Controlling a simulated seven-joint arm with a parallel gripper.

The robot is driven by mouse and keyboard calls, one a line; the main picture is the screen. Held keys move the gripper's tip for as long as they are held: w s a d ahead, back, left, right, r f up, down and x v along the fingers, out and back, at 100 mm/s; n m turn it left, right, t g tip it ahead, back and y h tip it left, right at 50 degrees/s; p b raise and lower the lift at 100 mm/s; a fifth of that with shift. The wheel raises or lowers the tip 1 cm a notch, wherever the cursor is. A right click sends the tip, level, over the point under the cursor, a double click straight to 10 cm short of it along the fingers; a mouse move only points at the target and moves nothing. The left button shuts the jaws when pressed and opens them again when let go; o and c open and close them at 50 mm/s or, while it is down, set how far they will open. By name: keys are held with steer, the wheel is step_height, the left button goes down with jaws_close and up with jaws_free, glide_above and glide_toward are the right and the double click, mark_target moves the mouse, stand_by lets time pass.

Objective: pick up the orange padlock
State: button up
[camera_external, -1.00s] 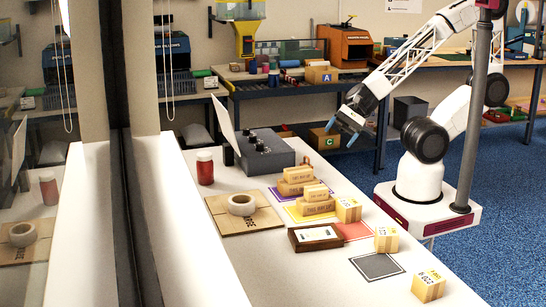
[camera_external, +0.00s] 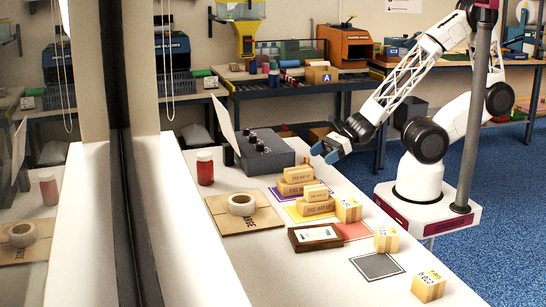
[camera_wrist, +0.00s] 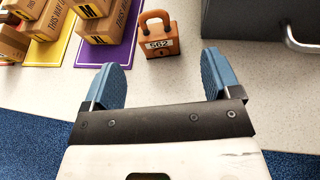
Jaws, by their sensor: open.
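The orange padlock (camera_wrist: 158,38) stands on the white table in the wrist view, its shackle up and a white label reading 562 on its front. My gripper (camera_wrist: 160,68) is open and empty, its two blue fingers wide apart. The padlock lies beyond the fingertips, roughly centred between them and apart from both. In the external view my gripper (camera_external: 325,152) hangs tilted over the far edge of the table, to the right of the grey control box. The padlock is hard to make out there beside the fingers.
Cartons on a purple mat (camera_wrist: 122,48) and a yellow mat (camera_wrist: 52,50) stand left of the padlock. A grey box (camera_external: 265,150) stands close by. A tape roll (camera_external: 242,204), a red jar (camera_external: 205,167) and a wooden tray (camera_external: 316,238) are further along the table.

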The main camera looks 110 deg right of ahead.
steer(key=shift+x, duration=1.3)
steer(key=shift+f, duration=0.1)
steer(key=shift+x, duration=2.6)
steer(key=shift+a+f, duration=0.1)
steer(key=shift+s, duration=0.1)
steer(key=shift+c, duration=0.2)
steer(key=c, duration=1.1)
steer(key=shift+c, duration=0.2)
